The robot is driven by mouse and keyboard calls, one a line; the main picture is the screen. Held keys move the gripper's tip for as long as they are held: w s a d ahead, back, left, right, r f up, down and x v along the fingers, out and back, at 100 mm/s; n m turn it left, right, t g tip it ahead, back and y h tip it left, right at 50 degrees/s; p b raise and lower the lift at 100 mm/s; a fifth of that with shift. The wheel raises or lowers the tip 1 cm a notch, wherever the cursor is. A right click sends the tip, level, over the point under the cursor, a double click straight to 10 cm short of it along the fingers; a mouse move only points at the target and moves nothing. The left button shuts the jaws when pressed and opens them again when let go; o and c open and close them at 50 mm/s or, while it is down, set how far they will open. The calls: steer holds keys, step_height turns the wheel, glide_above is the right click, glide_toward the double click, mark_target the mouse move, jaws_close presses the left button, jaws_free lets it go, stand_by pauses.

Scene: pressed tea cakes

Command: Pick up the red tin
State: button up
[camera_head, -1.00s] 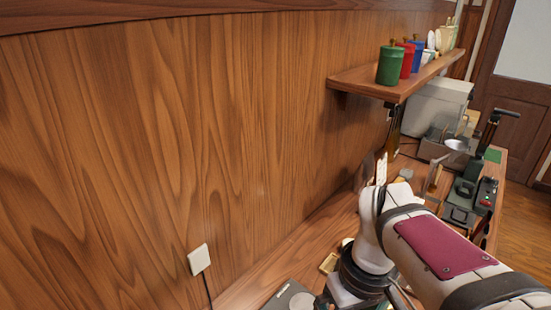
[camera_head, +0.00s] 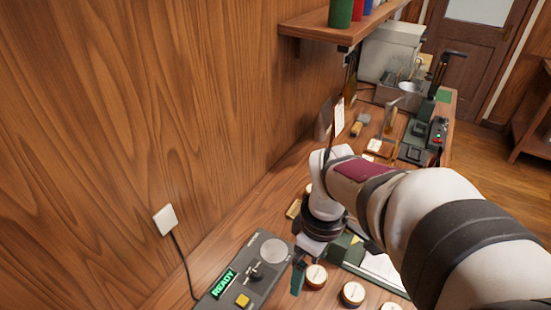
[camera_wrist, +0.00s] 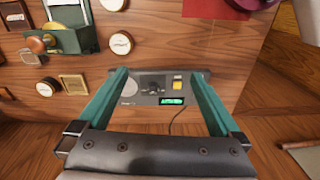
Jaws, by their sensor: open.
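The red tin (camera_head: 357,9) stands on the wall shelf at the top of the head view, between a green tin (camera_head: 340,12) and a blue tin (camera_head: 369,6). Its top is cut off by the picture edge. My gripper (camera_head: 298,279) is low over the bench, well below the shelf and left of my arm. In the wrist view my gripper (camera_wrist: 156,73) has its two teal fingers wide apart with nothing held. The grey control panel lies below and beyond them. The red tin cannot be made out in the wrist view.
The shelf (camera_head: 303,30) juts from the wooden wall. The grey panel (camera_head: 243,275) reads READY. Round labelled cakes (camera_head: 353,293) lie near my gripper. A green press (camera_head: 418,148) and a pale box (camera_head: 392,50) stand farther back. A dark red patch (camera_wrist: 215,9) is unidentified.

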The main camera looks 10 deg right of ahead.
mark_target(316, 274)
steer(key=w+d+f+n, duration=0.4)
steer(key=w+d+n, duration=0.15)
steer(key=n, duration=0.25)
steer(key=shift+h, duration=0.3)
steer(key=f, duration=0.5)
steer(key=w+f, duration=0.1)
steer(key=f, duration=1)
steer(key=shift+w+d, duration=0.1)
steer(key=shift+w, duration=0.1)
steer(key=shift+r, duration=0.1)
steer(key=c, duration=1.4)
